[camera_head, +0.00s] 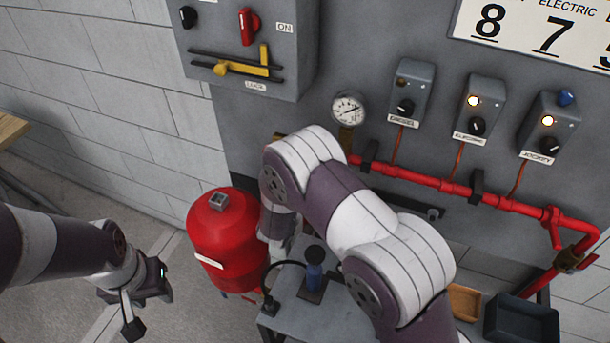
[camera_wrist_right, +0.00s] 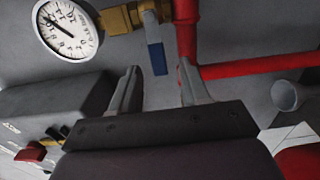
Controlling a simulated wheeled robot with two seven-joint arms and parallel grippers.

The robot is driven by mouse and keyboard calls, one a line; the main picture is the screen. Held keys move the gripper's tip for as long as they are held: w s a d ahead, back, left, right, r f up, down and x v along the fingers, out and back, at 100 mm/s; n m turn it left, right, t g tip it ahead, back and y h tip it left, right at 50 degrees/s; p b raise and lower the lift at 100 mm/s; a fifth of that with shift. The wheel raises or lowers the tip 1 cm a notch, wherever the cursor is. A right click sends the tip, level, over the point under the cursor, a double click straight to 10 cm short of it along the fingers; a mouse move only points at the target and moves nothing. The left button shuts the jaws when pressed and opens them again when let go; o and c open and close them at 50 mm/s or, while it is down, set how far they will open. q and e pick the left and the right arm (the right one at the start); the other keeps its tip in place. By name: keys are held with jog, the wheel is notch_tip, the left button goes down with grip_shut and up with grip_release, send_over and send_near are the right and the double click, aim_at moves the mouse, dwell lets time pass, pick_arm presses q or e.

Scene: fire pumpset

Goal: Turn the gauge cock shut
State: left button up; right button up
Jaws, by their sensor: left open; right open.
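The gauge cock shows in the right wrist view as a brass fitting (camera_wrist_right: 148,10) with a flat blue lever (camera_wrist_right: 156,57). The lever points down in that picture, across the line of the brass. The white-faced gauge (camera_wrist_right: 67,28) sits left of it and also shows in the head view (camera_head: 348,108). My right gripper (camera_wrist_right: 159,82) is open, with the lever in the gap seen between its fingertips; I cannot tell whether they touch. In the head view my right arm hides the lever. My left gripper (camera_head: 150,308) is open and empty at lower left, far from the cock.
A red pipe (camera_head: 420,178) runs along the grey panel below several switch boxes. A red tank (camera_head: 222,238) stands left of my right arm. A grey table (camera_head: 330,325) bears a blue-handled item (camera_head: 314,270). A control box (camera_head: 300,60) hangs at upper left.

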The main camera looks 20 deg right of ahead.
jog(key=b+v, duration=0.2)
jog(key=v, duration=0.8)
jog(key=shift+s+a+b, duration=0.3)
